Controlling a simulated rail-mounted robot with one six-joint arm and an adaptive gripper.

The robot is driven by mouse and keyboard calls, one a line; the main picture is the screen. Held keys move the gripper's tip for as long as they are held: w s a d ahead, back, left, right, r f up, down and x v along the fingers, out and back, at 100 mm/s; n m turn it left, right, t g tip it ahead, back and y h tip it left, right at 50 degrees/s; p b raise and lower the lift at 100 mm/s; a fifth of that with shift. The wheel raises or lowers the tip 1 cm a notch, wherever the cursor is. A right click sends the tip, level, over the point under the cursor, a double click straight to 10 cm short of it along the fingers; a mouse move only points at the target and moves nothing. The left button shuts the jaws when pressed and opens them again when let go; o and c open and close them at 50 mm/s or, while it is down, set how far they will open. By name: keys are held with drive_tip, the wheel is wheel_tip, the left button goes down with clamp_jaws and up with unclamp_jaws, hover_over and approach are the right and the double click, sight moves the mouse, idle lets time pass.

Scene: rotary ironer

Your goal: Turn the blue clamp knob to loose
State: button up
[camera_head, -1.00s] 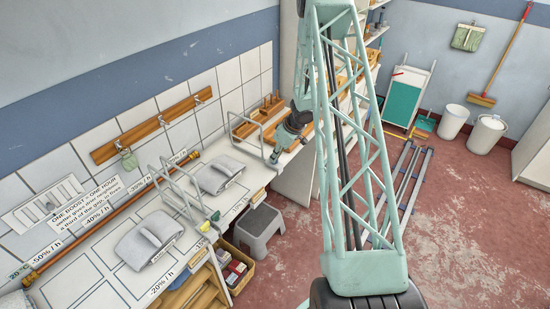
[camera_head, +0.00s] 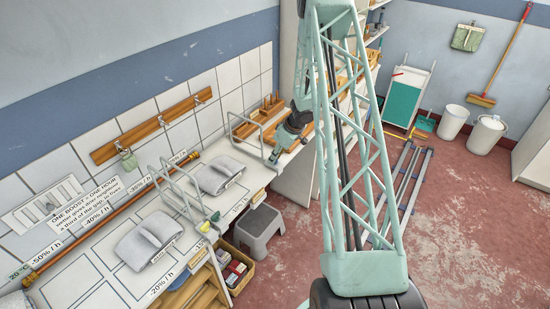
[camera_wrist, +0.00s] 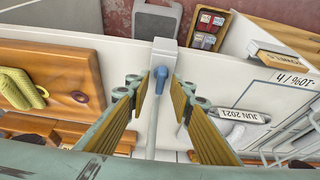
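The blue clamp knob (camera_wrist: 160,79) is small and sits on a pale grey clamp block (camera_wrist: 163,52) at the edge of the white counter in the wrist view. A thin grey bar runs from the clamp towards the bottom of that view. My gripper (camera_wrist: 158,91) is open, with its two ribbed yellow fingers on either side of the knob and bar. I see gaps on both sides, and no finger visibly touches the knob. In the head view my gripper (camera_head: 274,157) is at the counter's front edge, and I cannot make out the knob there.
In the wrist view a wooden board (camera_wrist: 60,70) with a yellow-green object lies left of the clamp. A labelled grey piece (camera_wrist: 245,115) lies to the right. A box of small packages (camera_wrist: 208,28) and a grey stool (camera_wrist: 157,20) stand below the counter edge. Red floor is open beyond.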

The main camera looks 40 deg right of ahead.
drive_tip(key=shift+r, duration=0.1)
drive_tip(key=v, duration=1.2)
idle(0.4)
idle(0.4)
